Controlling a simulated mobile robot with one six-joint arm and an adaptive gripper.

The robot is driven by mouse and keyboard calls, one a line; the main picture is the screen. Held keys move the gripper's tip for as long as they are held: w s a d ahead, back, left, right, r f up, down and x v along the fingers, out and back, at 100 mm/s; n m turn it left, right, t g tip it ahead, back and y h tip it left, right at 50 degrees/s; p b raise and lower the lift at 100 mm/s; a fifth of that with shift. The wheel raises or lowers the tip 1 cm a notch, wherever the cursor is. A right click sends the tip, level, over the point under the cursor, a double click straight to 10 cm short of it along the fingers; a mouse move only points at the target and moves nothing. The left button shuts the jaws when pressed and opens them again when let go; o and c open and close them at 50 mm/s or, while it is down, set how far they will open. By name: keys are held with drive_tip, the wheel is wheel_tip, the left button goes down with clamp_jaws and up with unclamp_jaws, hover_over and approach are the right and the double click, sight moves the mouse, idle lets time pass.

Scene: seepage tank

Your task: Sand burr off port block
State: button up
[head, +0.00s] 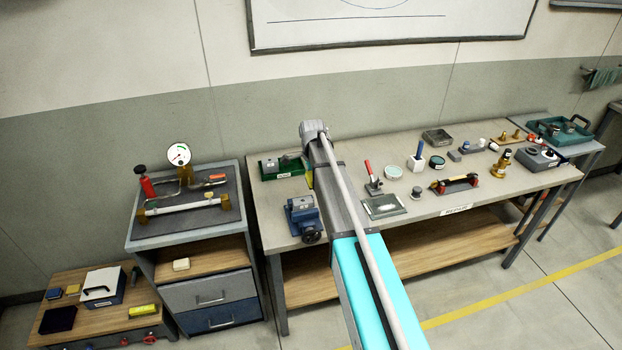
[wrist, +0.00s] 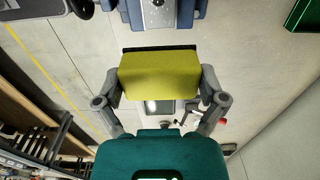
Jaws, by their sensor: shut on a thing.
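My gripper (wrist: 160,80) is shut on a yellow-green sanding block (wrist: 158,76) with a dark strip along its far edge; one finger presses each end. In the head view only a small yellow part of the block (head: 310,178) shows beside my arm, which hides most of the gripper. The blue vise (head: 304,220) stands on the bench just below and left of that. In the wrist view, the vise (wrist: 188,12) is at the top edge, with a grey metal port block (wrist: 157,12) between its jaws. The sanding block appears apart from it. I cannot make out the burr.
A green tray (head: 268,174) lies behind the vise. A screen-like plate (head: 384,207), red-handled tool (head: 370,175) and several small parts occupy the bench to the right. A gauge cart (head: 150,238) stands left. Bare bench surface surrounds the vise.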

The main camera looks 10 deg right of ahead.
sight(310, 199)
drive_tip(key=f+b, duration=0.6)
drive_tip(key=f, duration=0.1)
drive_tip(key=shift+a, duration=3.55)
drive_tip(key=shift+d, duration=3.2)
drive_tip(key=r+p, duration=0.4)
drive_tip(key=r, duration=0.1)
drive_tip(key=r+p, duration=0.2)
drive_tip(key=p, duration=0.1)
drive_tip(key=shift+d+r, duration=0.3)
drive_tip(key=shift+d, duration=0.05)
drive_tip(key=shift+f, duration=0.25)
drive_tip(key=shift+f+b, duration=2.8)
drive_tip(key=shift+b, duration=0.2)
